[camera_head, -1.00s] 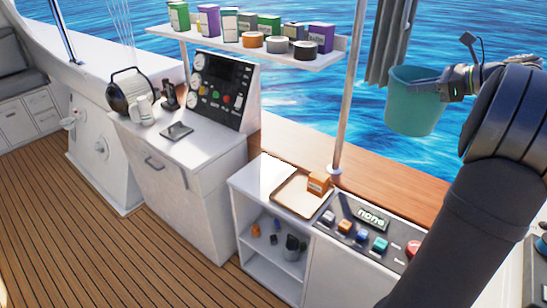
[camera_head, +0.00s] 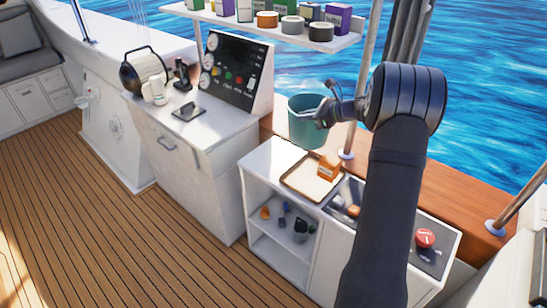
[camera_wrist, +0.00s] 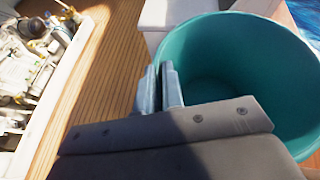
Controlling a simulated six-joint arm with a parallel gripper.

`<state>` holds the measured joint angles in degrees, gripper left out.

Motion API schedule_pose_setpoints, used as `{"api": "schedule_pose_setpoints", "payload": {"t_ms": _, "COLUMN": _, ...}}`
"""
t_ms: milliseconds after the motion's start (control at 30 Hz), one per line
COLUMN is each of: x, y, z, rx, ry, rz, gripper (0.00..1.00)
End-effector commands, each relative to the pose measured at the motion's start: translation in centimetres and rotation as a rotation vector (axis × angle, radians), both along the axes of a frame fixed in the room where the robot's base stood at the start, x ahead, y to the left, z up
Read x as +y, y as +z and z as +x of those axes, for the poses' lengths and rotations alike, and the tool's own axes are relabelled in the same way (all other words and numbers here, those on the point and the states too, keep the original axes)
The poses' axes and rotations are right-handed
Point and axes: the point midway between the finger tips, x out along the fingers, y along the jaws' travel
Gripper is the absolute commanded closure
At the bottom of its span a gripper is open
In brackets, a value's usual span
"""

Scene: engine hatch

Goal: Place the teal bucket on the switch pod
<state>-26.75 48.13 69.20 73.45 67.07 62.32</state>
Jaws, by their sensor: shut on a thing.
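The teal bucket (camera_head: 304,124) hangs upright in the air, in front of the sea and above the wooden ledge behind the low cabinet. My gripper (camera_head: 327,112) is shut on the bucket's rim at its right side. In the wrist view the fingers (camera_wrist: 164,85) are at the rim, and the open bucket (camera_wrist: 235,60) looks empty. A dark panel with buttons, likely the switch pod (camera_head: 346,203), lies on the low cabinet below and right of the bucket. My arm hides its middle; a red button (camera_head: 425,237) shows right of the arm.
A tray (camera_head: 294,182) with an orange box (camera_head: 328,167) sits left of the panel. A post (camera_head: 366,75) and a loaded shelf (camera_head: 330,40) stand close to the bucket. A gauge console (camera_head: 235,75) is left. The wrist view shows an open hatch with machinery (camera_wrist: 30,70).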

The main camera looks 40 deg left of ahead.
Motion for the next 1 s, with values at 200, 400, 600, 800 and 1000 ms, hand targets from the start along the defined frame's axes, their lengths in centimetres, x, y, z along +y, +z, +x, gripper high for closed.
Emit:
{"api": "schedule_pose_setpoints", "payload": {"t_ms": 200, "x": 2.5, "y": -2.0, "z": -1.0, "rx": -0.001, "ry": 0.0, "rz": 0.0, "gripper": 1.0}}
{"api": "schedule_pose_setpoints", "payload": {"t_ms": 400, "x": 4.2, "y": -3.2, "z": -1.7, "rx": -0.001, "ry": 0.001, "rz": 0.0, "gripper": 1.0}}
{"api": "schedule_pose_setpoints", "payload": {"t_ms": 600, "x": 7.5, "y": -5.3, "z": -3.0, "rx": 0.001, "ry": 0.003, "rz": -0.001, "gripper": 1.0}}
{"api": "schedule_pose_setpoints", "payload": {"t_ms": 800, "x": 11.3, "y": -7.8, "z": -4.3, "rx": 0.0, "ry": 0.002, "rz": 0.0, "gripper": 1.0}}
{"api": "schedule_pose_setpoints", "payload": {"t_ms": 1000, "x": 13.4, "y": -9.1, "z": -5.0, "rx": -0.002, "ry": 0.001, "rz": 0.0, "gripper": 1.0}}
